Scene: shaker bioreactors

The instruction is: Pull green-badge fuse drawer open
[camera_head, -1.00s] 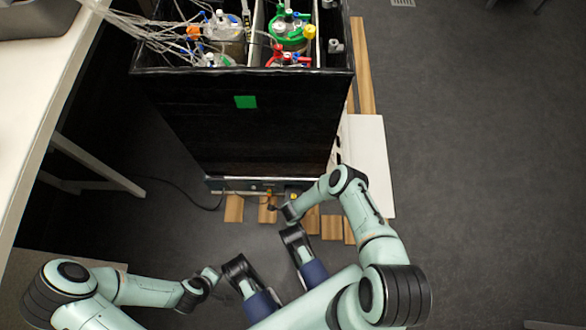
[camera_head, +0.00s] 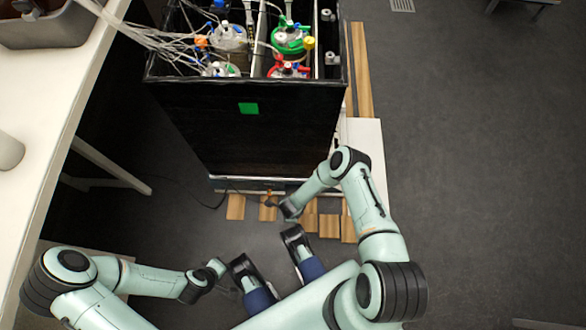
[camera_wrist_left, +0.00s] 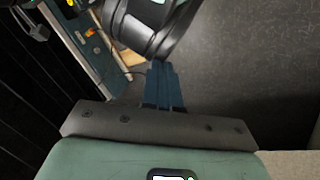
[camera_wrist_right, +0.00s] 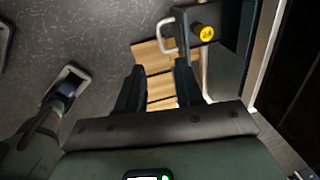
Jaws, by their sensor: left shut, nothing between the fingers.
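A dark fuse drawer (camera_wrist_right: 222,22) with a pale loop handle (camera_wrist_right: 166,36) and a round yellow badge (camera_wrist_right: 207,33) reading "2A" shows in the right wrist view. No green-badge drawer can be made out. My right gripper (camera_wrist_right: 158,78) is open, its two dark fingers apart and empty, with the handle beyond the fingertips. In the head view its fingers are hidden near the cabinet's foot. My left gripper (camera_wrist_left: 163,75) is shut and empty. In the left wrist view the panel strip (camera_wrist_left: 88,45) lies beyond it at upper left.
A white bench (camera_head: 40,120) stands left. The floor at right (camera_head: 470,170) is clear.

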